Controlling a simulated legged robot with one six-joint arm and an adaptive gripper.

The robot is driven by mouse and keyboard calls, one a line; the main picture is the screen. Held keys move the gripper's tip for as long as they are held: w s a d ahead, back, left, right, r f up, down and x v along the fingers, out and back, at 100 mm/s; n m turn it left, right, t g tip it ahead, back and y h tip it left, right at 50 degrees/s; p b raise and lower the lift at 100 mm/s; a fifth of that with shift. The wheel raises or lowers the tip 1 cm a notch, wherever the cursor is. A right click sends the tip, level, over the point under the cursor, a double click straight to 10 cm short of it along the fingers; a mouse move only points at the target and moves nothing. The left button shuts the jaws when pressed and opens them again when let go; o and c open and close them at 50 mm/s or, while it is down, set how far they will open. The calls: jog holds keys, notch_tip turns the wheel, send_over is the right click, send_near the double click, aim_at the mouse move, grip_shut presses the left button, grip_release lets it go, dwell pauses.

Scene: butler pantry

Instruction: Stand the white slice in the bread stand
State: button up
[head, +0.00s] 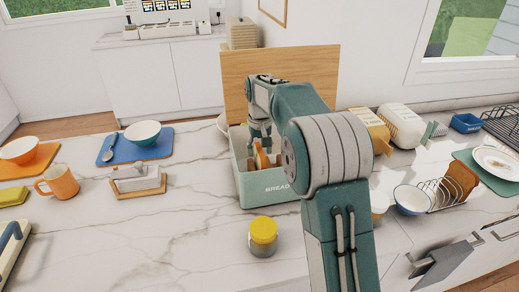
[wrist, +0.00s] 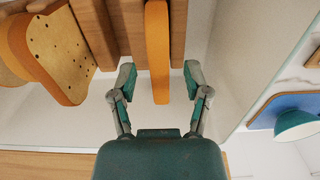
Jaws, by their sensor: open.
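In the head view my gripper (head: 262,143) reaches down into the green box marked BREAD (head: 265,190). In the wrist view my gripper (wrist: 160,76) is open, with one finger on each side of a slice (wrist: 157,50) seen edge-on; gaps show on both sides. Only its orange-brown crust shows, so I cannot tell its crumb colour. It stands between wooden slats (wrist: 178,30) inside the box. A seeded slice (wrist: 58,50) stands to the left. A wire rack (head: 437,193) at the right holds a brown slice (head: 462,178) at its right end.
A wooden board (head: 310,75) stands behind the box. A yellow-lidded jar (head: 263,236) stands in front of it. A butter dish (head: 137,178) is left, with clear marble between.

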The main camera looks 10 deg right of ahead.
notch_tip(320, 180, up, 11)
jog(key=s+r+t, duration=0.2)
jog(key=s+r, duration=0.3)
jog(key=s, duration=0.3)
jog(key=s+f+t, duration=0.1)
jog(key=s+f, duration=0.3)
jog(key=s, duration=0.9)
jog(key=s+f+t, duration=0.2)
jog(key=s+f, duration=0.2)
jog(key=s, duration=1)
jog(key=shift+f+t, duration=0.3)
jog(key=shift+f, duration=0.05)
